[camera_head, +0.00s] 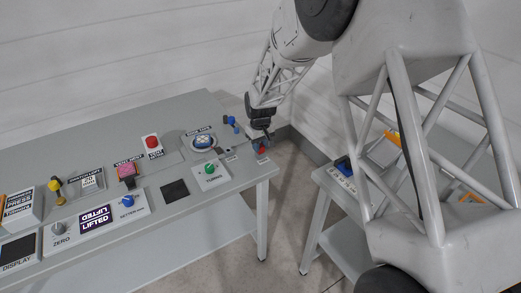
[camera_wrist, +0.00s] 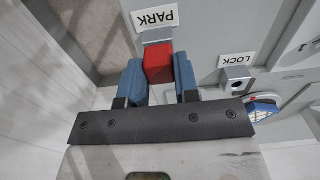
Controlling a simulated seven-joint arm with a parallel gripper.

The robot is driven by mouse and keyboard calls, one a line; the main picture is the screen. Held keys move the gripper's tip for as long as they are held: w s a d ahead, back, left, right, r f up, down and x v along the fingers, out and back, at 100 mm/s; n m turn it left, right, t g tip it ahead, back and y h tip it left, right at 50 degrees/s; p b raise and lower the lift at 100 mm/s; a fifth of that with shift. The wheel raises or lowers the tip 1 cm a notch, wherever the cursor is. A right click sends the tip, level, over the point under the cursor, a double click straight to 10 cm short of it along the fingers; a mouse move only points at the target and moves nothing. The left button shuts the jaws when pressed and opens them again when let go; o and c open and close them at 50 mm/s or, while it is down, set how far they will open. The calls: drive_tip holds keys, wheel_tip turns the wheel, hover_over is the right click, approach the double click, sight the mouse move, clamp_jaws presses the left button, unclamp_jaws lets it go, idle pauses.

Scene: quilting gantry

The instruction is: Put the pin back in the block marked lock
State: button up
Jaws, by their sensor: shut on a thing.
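My gripper (camera_wrist: 158,62) has its blue fingers shut on the red head of the pin (camera_wrist: 159,68). The pin's shank is hidden. A grey block (camera_wrist: 156,36) under the PARK label (camera_wrist: 156,17) lies directly beyond the red head; I cannot tell whether the pin sits in it. The block marked LOCK (camera_wrist: 237,79) is to the right, with a dark round hole showing and no pin visible in it. In the head view, my gripper (camera_head: 260,138) is at the bench's far right end, with red (camera_head: 262,149) showing below it.
A blue-topped part (camera_wrist: 264,99) is close right of the LOCK block in the wrist view.

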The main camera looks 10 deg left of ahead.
drive_tip(key=shift+r, duration=1.95)
drive_tip(key=s+a+r, duration=0.1)
drive_tip(key=a+r, duration=0.4)
drive_tip(key=a, duration=0.7)
drive_tip(key=shift+s+a, duration=0.2)
drive_tip(key=shift+s, duration=0.2)
drive_tip(key=shift+f, duration=0.1)
drive_tip(key=shift+f, duration=2.7)
drive_tip(key=shift+f, duration=1.35)
idle(0.3)
